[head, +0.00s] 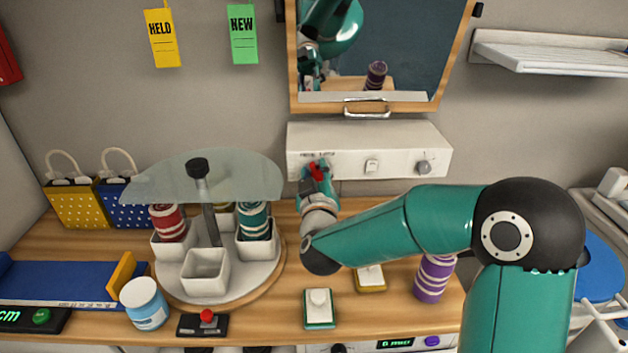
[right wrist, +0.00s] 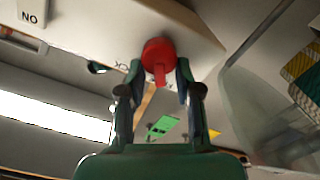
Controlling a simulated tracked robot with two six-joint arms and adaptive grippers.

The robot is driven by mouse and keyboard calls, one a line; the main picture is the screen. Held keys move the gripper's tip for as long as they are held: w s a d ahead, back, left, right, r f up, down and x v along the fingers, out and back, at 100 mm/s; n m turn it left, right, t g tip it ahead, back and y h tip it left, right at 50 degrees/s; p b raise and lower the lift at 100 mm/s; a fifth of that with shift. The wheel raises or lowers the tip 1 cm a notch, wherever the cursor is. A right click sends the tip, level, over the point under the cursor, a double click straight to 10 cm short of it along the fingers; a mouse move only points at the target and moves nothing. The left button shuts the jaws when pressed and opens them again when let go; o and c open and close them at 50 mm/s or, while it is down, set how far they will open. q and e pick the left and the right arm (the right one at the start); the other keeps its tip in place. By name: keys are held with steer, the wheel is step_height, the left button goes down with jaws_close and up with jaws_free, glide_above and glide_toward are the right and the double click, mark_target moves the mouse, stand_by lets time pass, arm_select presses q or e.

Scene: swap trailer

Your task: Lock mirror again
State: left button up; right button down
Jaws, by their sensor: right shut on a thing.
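The framed mirror (head: 385,45) hangs on the back wall with a metal handle (head: 367,112) on its lower edge. Below it is a white control box (head: 385,150) with a red knob at its left end, a switch (head: 371,166) and a grey dial (head: 424,168). My right gripper (head: 316,174) is at the left end of this box. In the right wrist view its fingers are shut on the red knob (right wrist: 158,55), one on each side. Lettering beside the knob is partly hidden and too small to read fully. My left gripper shows nowhere directly.
A round carousel (head: 245,290) with white cups and spools stands left on the wooden counter. A blue-white jar (head: 144,302), a red-button box (head: 203,323) and a purple striped spool (head: 434,277) are also there. A white shelf (head: 550,55) sticks out at upper right.

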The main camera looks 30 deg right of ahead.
steer(key=m+b, duration=0.3)
steer(key=shift+s+d+f, duration=0.15)
steer(key=shift+f, duration=0.05)
steer(key=m+b, duration=0.1)
steer(key=m, duration=0.1)
steer(key=m+b, duration=0.2)
steer(key=shift+s+d+b, duration=0.1)
steer(key=shift+d+b, duration=0.1)
steer(key=shift+b, duration=0.1)
steer(key=shift+s+d+m+b, duration=0.1)
steer(key=shift+d+m+b, duration=0.1)
steer(key=shift+m+b, duration=1.3)
steer(key=shift+s+d+m+b, duration=0.1)
steer(key=shift+d+m+b, duration=0.1)
steer(key=shift+m+b, duration=1.3)
steer(key=shift+m+p, duration=0.4)
steer(key=shift+m, duration=0.1)
steer(key=c, duration=0.8)
jaws_free()
